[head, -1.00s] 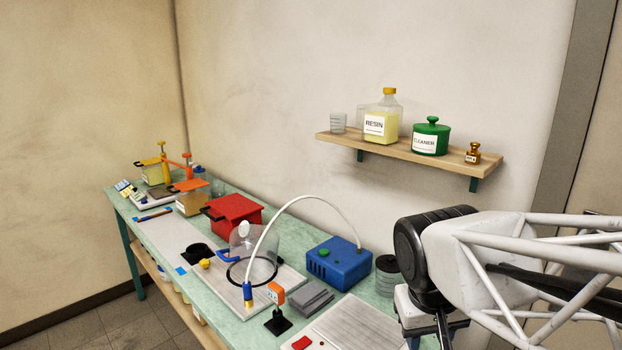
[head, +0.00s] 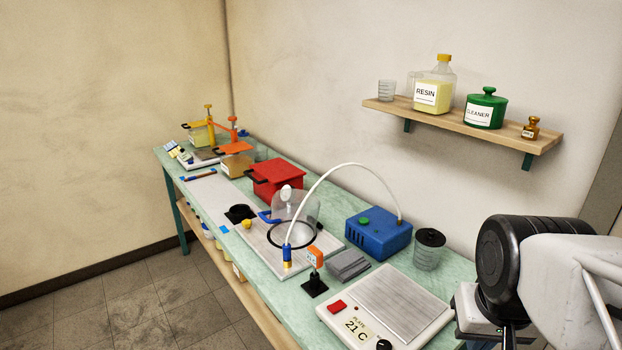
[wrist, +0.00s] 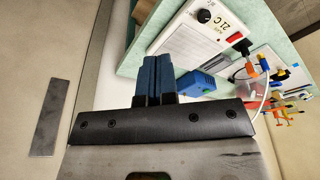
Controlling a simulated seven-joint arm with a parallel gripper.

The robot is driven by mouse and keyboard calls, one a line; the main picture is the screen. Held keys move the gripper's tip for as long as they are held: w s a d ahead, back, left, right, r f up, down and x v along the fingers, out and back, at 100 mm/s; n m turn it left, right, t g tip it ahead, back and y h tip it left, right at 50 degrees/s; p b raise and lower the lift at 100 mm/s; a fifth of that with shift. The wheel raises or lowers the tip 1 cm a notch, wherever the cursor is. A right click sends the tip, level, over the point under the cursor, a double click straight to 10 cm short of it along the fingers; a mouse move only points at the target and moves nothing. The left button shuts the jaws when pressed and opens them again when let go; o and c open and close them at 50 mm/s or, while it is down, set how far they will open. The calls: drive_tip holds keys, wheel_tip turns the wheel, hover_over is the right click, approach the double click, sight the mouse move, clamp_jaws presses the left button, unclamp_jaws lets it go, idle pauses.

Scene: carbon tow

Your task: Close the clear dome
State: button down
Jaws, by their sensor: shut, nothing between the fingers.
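The clear dome (head: 302,206) stands tipped up on edge, open, with a white knob (head: 286,192) on it, in the middle of the bench in the head view. A black ring (head: 272,240) lies flat on the light base plate (head: 262,254) in front of it. A blue piece (head: 268,217) sits at the dome's left. My gripper shows in the wrist view with its blue fingers (wrist: 157,72) shut and empty. It is well away from the dome, beyond the hot plate at the bench's right end. The fingers do not show clearly in the head view.
A white hose arches over the dome from a blue pump (head: 378,233). An orange device (head: 315,257) on a black stand, a grey block (head: 347,265) and the hot plate (head: 392,305) lie nearer me. A red box (head: 276,180) stands behind the dome. A wall shelf (head: 460,130) is above.

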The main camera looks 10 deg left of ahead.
drive_tip(key=w+a+r+m, duration=0.1)
drive_tip(key=w+a+r, duration=0.2)
drive_tip(key=w, duration=0.5)
drive_tip(key=w+a+r+m, duration=0.1)
drive_tip(key=w+a+r, duration=0.2)
drive_tip(key=w, duration=0.4)
drive_tip(key=m+g, duration=0.3)
drive_tip(key=m, duration=0.4)
hover_over(264, 216)
wheel_tip(264, 216, down, 6)
drive_tip(key=shift+w+d+r, duration=0.15)
drive_tip(key=shift+w+d, duration=0.1)
drive_tip(key=shift+d, duration=0.2)
drive_tip(key=shift+f, duration=0.2)
drive_tip(key=f, duration=1.3)
drive_tip(key=shift+s+a+f, duration=0.3)
